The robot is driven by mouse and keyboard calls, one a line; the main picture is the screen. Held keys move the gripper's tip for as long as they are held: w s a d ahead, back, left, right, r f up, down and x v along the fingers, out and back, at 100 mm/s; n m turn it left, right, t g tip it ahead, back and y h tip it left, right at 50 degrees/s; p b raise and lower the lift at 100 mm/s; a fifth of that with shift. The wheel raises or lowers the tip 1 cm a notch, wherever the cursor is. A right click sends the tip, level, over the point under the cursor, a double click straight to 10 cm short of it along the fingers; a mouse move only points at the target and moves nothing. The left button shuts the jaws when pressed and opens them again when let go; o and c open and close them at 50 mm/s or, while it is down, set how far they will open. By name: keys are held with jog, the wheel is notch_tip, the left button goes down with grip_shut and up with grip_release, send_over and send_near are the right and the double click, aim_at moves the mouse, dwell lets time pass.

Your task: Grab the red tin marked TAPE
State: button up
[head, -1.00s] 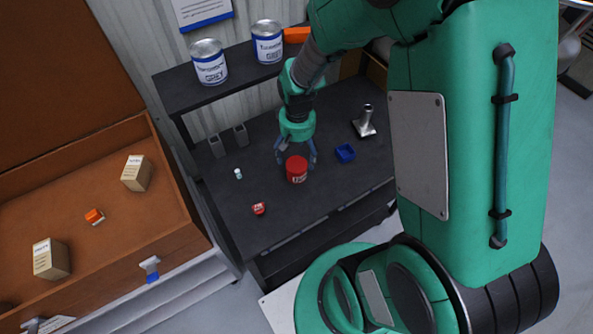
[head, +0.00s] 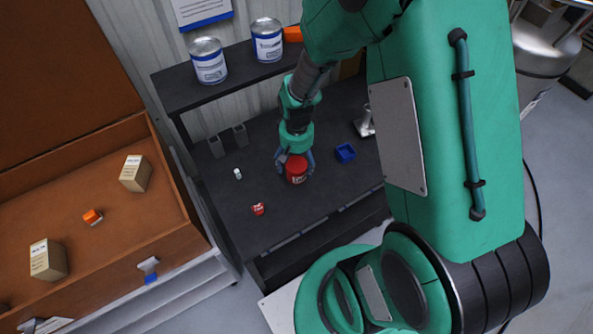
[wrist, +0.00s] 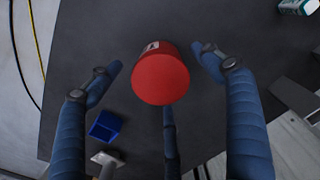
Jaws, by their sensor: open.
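The red tin (head: 297,170) stands upright on the dark workbench (head: 245,190), with a pale label on its side. It also shows in the wrist view (wrist: 160,78), where its round red top faces the camera; its label lettering is too small to read. My gripper (head: 294,164) is at the tin from above, with blue fingers on either side of it. In the wrist view my gripper (wrist: 160,75) is open, and gaps show between the fingers and the tin. A third finger is below the tin in that picture.
A small red item (head: 258,209) and a small white-and-green bottle (head: 238,174) lie left of the tin. A blue tray (head: 345,152) is to its right. Paint cans (head: 209,61) stand on the raised shelf behind.

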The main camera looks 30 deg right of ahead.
aim_at(296, 164)
jog(key=shift+f, duration=1.65)
jog(key=c, duration=1.5)
